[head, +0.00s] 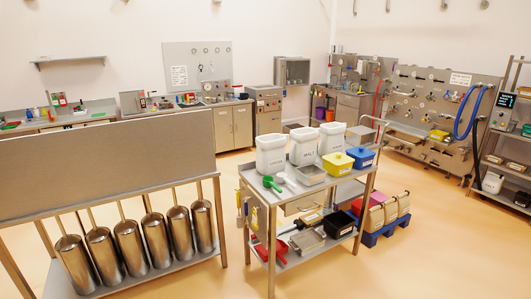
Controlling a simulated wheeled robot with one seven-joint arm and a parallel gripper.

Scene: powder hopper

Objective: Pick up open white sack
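Three white sacks stand upright in a row on the top of a metal cart (290,200). The nearest sack (271,158) is at the left. The middle sack (304,150) has dark lettering on its front, and the third sack (332,140) is at the right, behind it. Their tops look open, but what is inside is too small to tell. My gripper is not in view.
A green scoop (273,184), a metal tray (310,174), a yellow bin (338,163) and a blue bin (361,157) share the cart top. A steel table (110,165) with several metal cylinders below is at left.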

